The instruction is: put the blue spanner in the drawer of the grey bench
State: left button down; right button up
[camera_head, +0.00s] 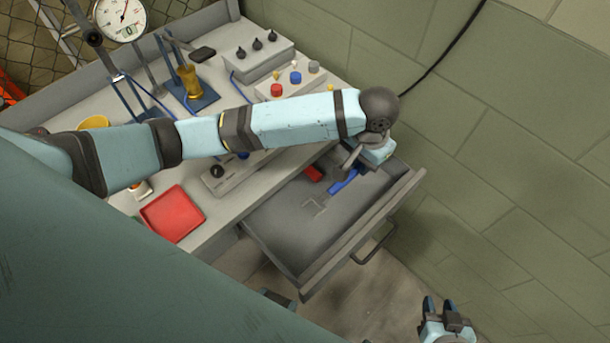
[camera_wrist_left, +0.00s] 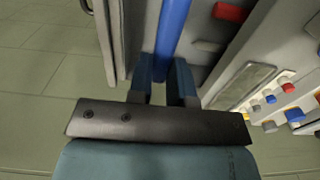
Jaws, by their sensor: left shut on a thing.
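The blue spanner (camera_head: 345,182) is held by my left gripper (camera_head: 360,164) over the inside of the open drawer (camera_head: 290,222) of the grey bench (camera_head: 225,212). In the left wrist view the spanner (camera_wrist_left: 172,30) is a blue bar between the two fingers of the left gripper (camera_wrist_left: 164,80), which is shut on it. I cannot tell whether the spanner touches the drawer floor. The gripper hides part of it. My right gripper (camera_head: 440,306) is at the bottom right of the head view, away from the drawer, with its fingers apart and empty.
A small red object (camera_head: 313,173) lies in the drawer near the spanner. A red tray (camera_head: 172,214) and control boxes with knobs (camera_head: 258,50) are on the bench top. A block wall (camera_head: 500,150) stands close to the right. The drawer's front middle is clear.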

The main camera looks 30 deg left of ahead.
pick_arm(q)
send_over(349, 208)
notch_tip(349, 208, down, 15)
jog(key=shift+f+b, duration=0.15)
jog(key=shift+b, duration=0.3)
jog(key=shift+f, duration=2.35)
jog(key=c, duration=1.1)
grip_release()
jog(key=shift+f, duration=0.15)
jog(key=shift+o, duration=0.2)
notch_tip(349, 208, up, 12)
jog(key=shift+p, duration=0.3)
